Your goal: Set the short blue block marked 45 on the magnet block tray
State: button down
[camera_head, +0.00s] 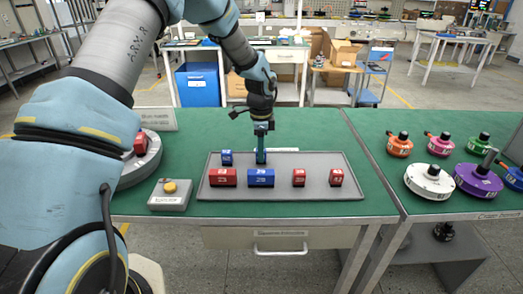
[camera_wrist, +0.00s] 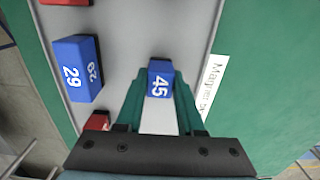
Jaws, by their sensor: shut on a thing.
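The short blue block marked 45 (camera_wrist: 160,80) is between the two teal fingers of my gripper (camera_wrist: 160,100) in the wrist view, number side up. My gripper (camera_head: 261,157) is shut on it, pointing down over the back of the grey magnet block tray (camera_head: 320,187). In the head view the fingers hide the block. It is at or just above the tray floor; I cannot tell if it touches. The tray's white label (camera_wrist: 213,82) shows beside the right finger in the wrist view.
A longer blue block marked 29 (camera_head: 261,178) sits in front of my gripper. A red block (camera_head: 222,178) and a small blue block (camera_head: 226,158) lie left of it, two small red blocks (camera_head: 299,178) (camera_head: 336,178) right. A grey box with a yellow knob (camera_head: 170,187) stands left of the tray.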

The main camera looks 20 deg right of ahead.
jog(key=shift+f, duration=0.2)
jog(key=c, duration=0.5)
grip_release()
jog(key=shift+f, duration=0.1)
notch_tip(320, 180, up, 12)
jog(key=shift+r+b, duration=0.15)
jog(key=shift+b, duration=0.95)
